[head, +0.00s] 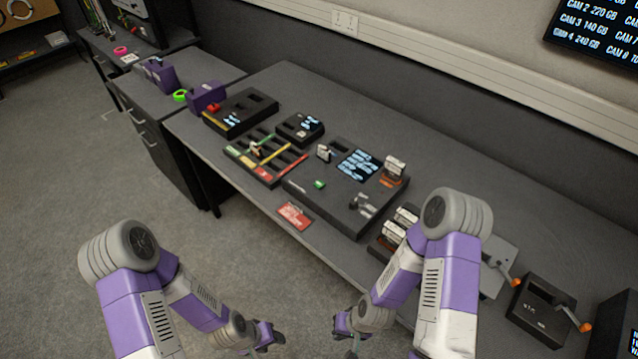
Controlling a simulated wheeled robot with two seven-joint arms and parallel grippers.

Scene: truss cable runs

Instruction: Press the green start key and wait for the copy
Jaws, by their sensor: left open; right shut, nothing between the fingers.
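The green start key (319,184) sits on the top face of a dark copy unit (330,197) on the bench. The unit has a small lit screen (360,163) whose text is too small to read. A small upright card-like item (324,152) stands at its left part, and another white-labelled block (394,167) stands at its right. My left gripper (270,337) is open at the bottom of the view, in front of the bench and well away from the key. My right gripper (346,330) is shut and empty, also low in front of the bench, apart from the key.
A sorting tray (265,158) with coloured strips lies left of the unit. A red card (294,215) lies at the front edge. White-labelled blocks (406,216) and a crank box (543,310) are to the right. The bench's back strip is clear.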

